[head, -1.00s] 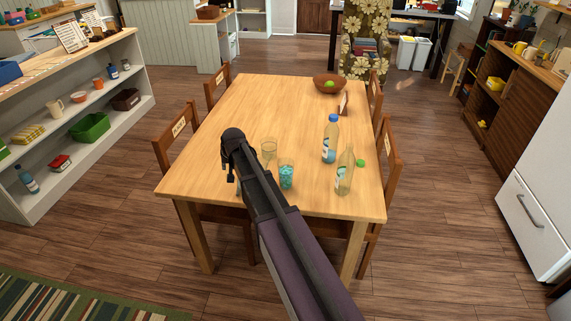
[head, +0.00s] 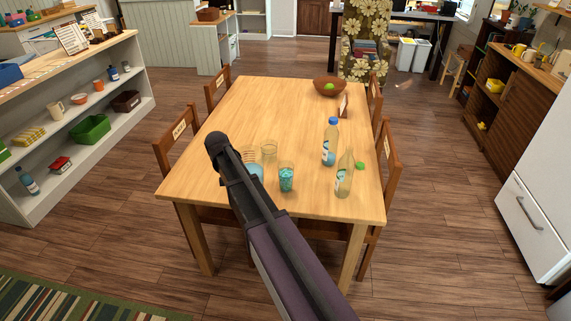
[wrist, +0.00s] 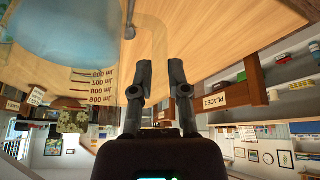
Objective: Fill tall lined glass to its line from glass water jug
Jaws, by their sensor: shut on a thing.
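The glass water jug (head: 255,168), with blue water inside, shows beside my arm in the head view, partly hidden by it. It fills the upper left of the wrist view (wrist: 70,45), with millilitre marks on its wall. My gripper (wrist: 160,65) is shut on the jug, apparently at its handle; the exact contact is unclear. My wrist hides the fingers in the head view. A clear, seemingly empty glass (head: 269,153) stands right of the jug. A second glass (head: 286,178), holding teal contents, stands nearer the front. I cannot make out a line on either glass.
A blue-capped bottle (head: 330,142) and a clear bottle (head: 344,176) stand right of the glasses, near a green round thing (head: 361,166). A brown bowl (head: 330,86) and a small stand (head: 343,105) are farther back. Chairs surround the table (head: 230,110); its middle back is clear.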

